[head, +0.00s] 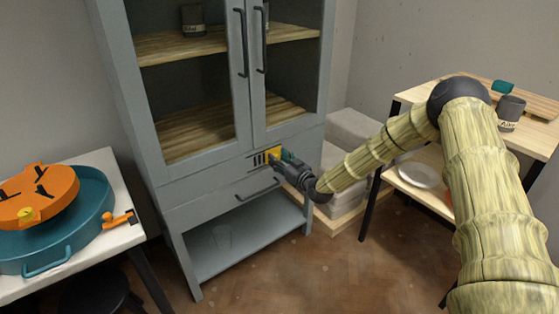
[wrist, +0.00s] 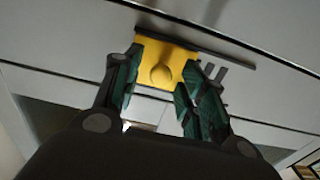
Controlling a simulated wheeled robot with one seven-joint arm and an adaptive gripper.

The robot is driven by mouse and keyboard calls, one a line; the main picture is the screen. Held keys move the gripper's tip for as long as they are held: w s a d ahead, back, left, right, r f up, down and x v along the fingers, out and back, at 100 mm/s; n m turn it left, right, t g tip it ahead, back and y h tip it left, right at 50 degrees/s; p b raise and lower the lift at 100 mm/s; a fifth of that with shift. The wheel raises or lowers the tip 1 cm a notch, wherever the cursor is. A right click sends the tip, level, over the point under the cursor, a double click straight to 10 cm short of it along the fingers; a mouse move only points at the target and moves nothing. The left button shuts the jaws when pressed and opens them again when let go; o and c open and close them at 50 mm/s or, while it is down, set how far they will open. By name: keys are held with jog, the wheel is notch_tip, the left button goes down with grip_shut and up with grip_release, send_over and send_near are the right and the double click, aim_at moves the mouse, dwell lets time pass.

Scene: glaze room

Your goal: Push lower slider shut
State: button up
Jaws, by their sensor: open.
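A yellow slider (head: 273,153) with a round knob sits on the grey cabinet (head: 180,186), in the strip below the glass doors. Dark vent slots (head: 258,159) show beside it. In the wrist view the yellow slider (wrist: 162,72) lies under a dark rail (wrist: 190,33), with some slots (wrist: 214,76) open to its right. My gripper (head: 281,159) is at the slider, and its green-padded fingers (wrist: 158,85) are open, one on each side of the yellow plate. I cannot tell whether they touch it. No second slider is visible.
A drawer handle (head: 258,190) and an open lower shelf (head: 245,240) are below. A table at left holds a teal basin (head: 85,225) with an orange lid (head: 38,195). A wooden shelf unit (head: 535,135) stands at right. The floor in front is clear.

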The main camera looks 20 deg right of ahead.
grip_shut()
jog(key=shift+s+a, duration=0.35)
jog(key=shift+a, duration=0.75)
jog(key=shift+s+a, duration=0.4)
jog(key=shift+a, duration=0.65)
jog(key=shift+s+a, duration=0.35)
jog(key=shift+a, duration=0.75)
grip_release()
jog(key=shift+a, duration=0.15)
jog(key=shift+s, duration=0.15)
jog(key=v, duration=1.1)
jog(key=shift+s+d, duration=0.25)
jog(key=shift+s, duration=0.1)
